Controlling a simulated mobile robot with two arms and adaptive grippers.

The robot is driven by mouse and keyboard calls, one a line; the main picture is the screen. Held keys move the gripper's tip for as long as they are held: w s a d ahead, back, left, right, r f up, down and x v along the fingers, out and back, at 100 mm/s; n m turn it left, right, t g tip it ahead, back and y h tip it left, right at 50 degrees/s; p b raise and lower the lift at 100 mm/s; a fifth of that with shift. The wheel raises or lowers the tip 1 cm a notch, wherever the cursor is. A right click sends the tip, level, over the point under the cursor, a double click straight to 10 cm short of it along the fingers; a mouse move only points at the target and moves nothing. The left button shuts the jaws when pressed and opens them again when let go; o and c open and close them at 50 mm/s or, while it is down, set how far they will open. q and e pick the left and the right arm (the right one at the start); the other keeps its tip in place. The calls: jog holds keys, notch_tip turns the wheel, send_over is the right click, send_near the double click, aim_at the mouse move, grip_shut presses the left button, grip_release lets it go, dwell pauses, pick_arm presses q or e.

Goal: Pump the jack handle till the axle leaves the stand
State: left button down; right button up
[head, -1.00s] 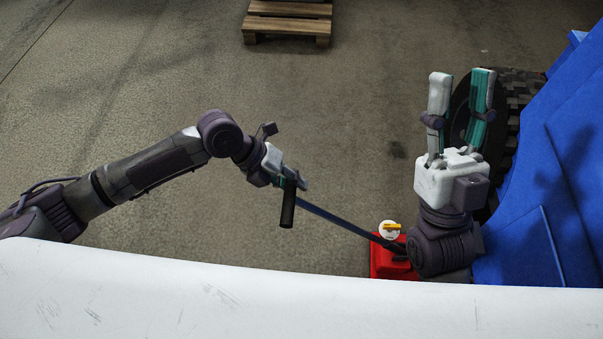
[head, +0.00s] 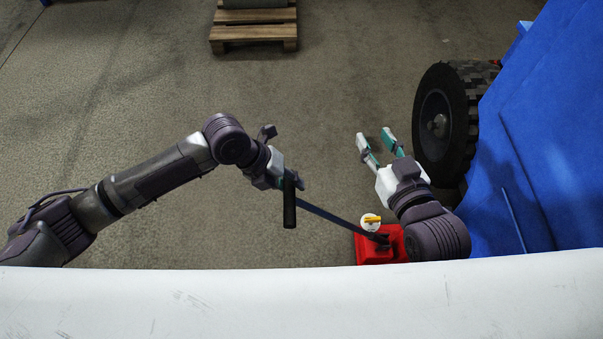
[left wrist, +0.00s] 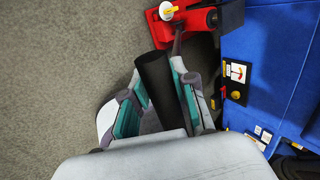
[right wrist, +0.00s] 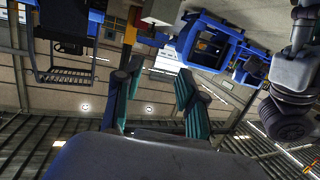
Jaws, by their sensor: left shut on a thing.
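The red jack (head: 368,250) sits on the floor at the lower right of the head view, partly behind my right arm. It also shows at the top of the left wrist view (left wrist: 193,30). A white round knob with a yellow lever (head: 371,221) is on it. Its long dark handle (head: 335,219) slants up left to a black grip (head: 290,208). My left gripper (head: 288,183) is shut on the grip, which lies between its fingers in the left wrist view (left wrist: 153,80). I cannot make out the axle or stand.
A black tyre (head: 462,105) stands right of my right gripper, beside a large blue body (head: 540,130) filling the right side. A wooden pallet (head: 253,32) bearing a grey object lies at the back. The floor between is clear. A white surface (head: 300,300) crosses the front.

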pick_arm(q)
jog(key=d+p, duration=0.1)
jog(key=d+r, duration=0.1)
jog(key=d+p, duration=0.1)
jog(key=shift+s+r+y+p, duration=0.25)
jog(key=shift+r+y+p, duration=0.05)
jog(key=shift+y+p, duration=0.1)
jog(key=c, duration=0.8)
grip_release()
jog(key=shift+w, duration=0.1)
jog(key=shift+c, duration=0.2)
jog(key=shift+o, duration=0.6)
jog(key=shift+w+a+r, duration=0.1)
pick_arm(e)
jog(key=s+d+f+g+h, duration=0.2)
jog(key=s+d+f+g, duration=0.2)
jog(key=s+f+g, duration=0.4)
jog(key=shift+s+f+h, duration=0.3)
jog(key=shift+s+f, duration=0.1)
jog(key=shift+f, duration=0.5)
pick_arm(q)
jog(key=shift+r, duration=0.1)
